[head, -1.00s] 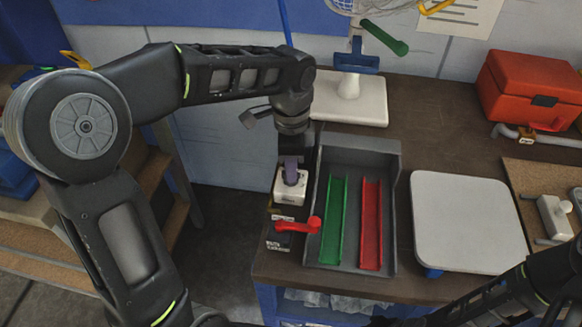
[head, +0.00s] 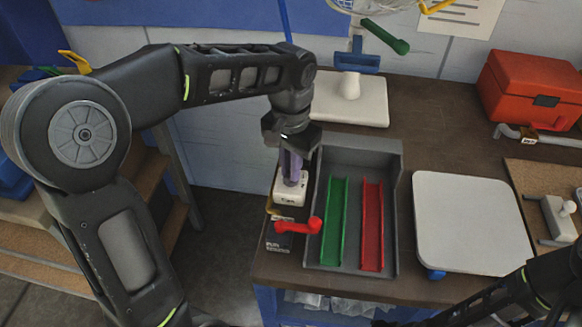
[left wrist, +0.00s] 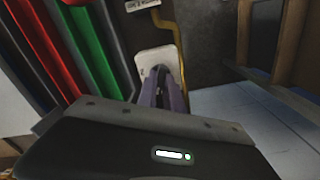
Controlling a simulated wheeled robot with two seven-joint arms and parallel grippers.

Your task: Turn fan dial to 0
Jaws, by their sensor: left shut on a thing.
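A small white control box (head: 290,190) sits at the left edge of the workbench, beside the grey tray; it also shows in the left wrist view (left wrist: 155,60). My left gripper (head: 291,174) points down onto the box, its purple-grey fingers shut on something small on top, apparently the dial. The fingers (left wrist: 163,78) hide the dial and its marks. The fan's white base (head: 345,101) stands at the back of the bench; its wire cage (head: 366,4) is cut off by the top edge. My right arm enters at the lower right; its gripper is outside the picture.
A red lever (head: 297,226) is just in front of the box. The grey tray (head: 362,155) holds a green and a red channel. A white square plate (head: 466,222), a red toolbox (head: 533,92) and pipe fittings lie to the right. A yellow cable runs by the box.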

